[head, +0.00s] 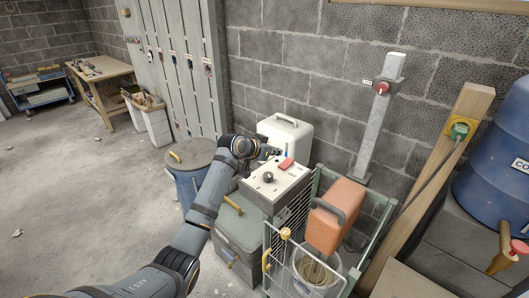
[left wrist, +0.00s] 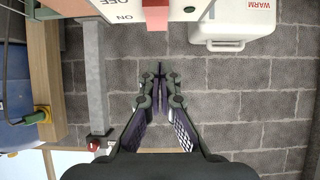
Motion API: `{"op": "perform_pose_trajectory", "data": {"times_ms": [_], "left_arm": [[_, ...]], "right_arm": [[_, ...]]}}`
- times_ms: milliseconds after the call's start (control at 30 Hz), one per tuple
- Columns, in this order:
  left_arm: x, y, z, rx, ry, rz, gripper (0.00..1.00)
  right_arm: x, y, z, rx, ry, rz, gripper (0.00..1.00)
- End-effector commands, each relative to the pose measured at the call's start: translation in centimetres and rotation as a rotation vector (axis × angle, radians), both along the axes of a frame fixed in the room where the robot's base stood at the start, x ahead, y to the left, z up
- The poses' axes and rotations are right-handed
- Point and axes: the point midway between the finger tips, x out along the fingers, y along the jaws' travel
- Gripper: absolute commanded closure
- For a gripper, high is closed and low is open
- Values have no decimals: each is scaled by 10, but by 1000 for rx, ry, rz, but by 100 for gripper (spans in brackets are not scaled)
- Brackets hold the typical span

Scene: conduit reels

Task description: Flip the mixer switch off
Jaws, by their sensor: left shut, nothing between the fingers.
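A grey-white control box (head: 275,186) stands in the middle of the head view. On its top are a red switch (head: 286,163) and a round black knob (head: 268,177). In the left wrist view the red switch (left wrist: 155,14) shows at the top edge, beside printed OFF and ON labels, partly cut off. Which way it is set I cannot tell. My left gripper (head: 277,152) is over the box's far edge, close to the red switch. It is shut and empty, with the fingertips (left wrist: 159,72) together and apart from the switch in the wrist view. My right gripper is not in view.
A white container (head: 284,135) stands behind the box, against the block wall. A green wire rack with an orange jug (head: 334,216) is to the right. A grey post (head: 379,120) carries a red knob (head: 381,88). A lidded blue bin (head: 190,170) stands left.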

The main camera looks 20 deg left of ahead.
Motion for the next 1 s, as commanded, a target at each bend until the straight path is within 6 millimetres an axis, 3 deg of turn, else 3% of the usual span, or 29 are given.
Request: {"op": "perform_pose_trajectory", "data": {"times_ms": [33,200,333,1000], "left_arm": [[-11,6,-2,5,-5,1,100],[-42,15,9,6,-4,-1,100],[-56,21,15,2,-3,1,100],[-62,22,19,0,-3,-1,100]], "right_arm": [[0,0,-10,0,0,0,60],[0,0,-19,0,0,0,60],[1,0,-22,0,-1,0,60],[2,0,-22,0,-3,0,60]]}}
